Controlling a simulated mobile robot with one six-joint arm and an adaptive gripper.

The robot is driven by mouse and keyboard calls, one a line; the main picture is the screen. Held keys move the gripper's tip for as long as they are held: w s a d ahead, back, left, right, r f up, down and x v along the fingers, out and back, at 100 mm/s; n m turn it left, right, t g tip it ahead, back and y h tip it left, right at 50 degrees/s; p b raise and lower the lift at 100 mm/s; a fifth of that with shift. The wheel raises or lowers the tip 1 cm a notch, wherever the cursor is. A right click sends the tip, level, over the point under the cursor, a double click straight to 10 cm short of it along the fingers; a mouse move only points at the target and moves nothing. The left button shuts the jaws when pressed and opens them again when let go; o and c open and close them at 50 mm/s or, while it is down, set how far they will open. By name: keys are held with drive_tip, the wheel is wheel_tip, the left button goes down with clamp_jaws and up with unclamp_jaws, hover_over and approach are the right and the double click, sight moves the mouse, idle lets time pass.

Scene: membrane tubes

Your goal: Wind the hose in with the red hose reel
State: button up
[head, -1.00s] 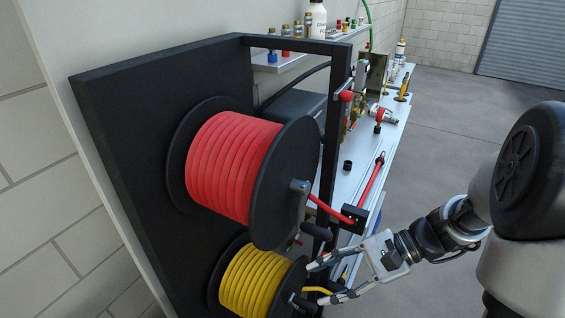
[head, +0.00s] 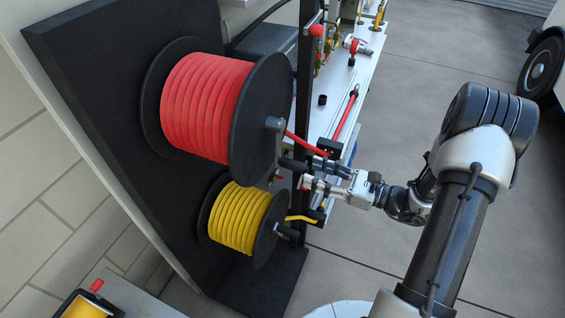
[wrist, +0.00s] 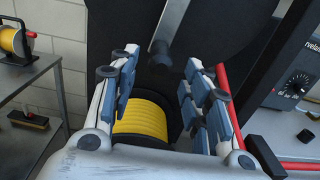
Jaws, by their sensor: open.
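The red hose reel (head: 205,108) is mounted on a black panel, with red hose wound between black flanges. Its crank has a grey arm (head: 274,128) and a black handle knob (head: 292,164); the knob also shows in the wrist view (wrist: 160,53). Red hose (head: 308,143) runs from the reel through a black guide block (head: 330,146) and onto the bench. My gripper (head: 307,174) is open beside the crank knob. In the wrist view the fingers (wrist: 160,72) are spread, with the knob just beyond and between their tips; contact is not visible.
A yellow hose reel (head: 238,218) sits directly below, with its own crank (head: 288,232). A black upright post (head: 305,75) and the metal bench (head: 350,90) stand right of the reels. Another yellow reel (head: 85,305) is at lower left.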

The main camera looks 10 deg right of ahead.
sight(279, 161)
drive_tip(key=b+x, duration=0.1)
drive_tip(key=x, duration=0.9)
drive_tip(key=shift+w+a, duration=0.1)
clamp_jaws()
idle(0.3)
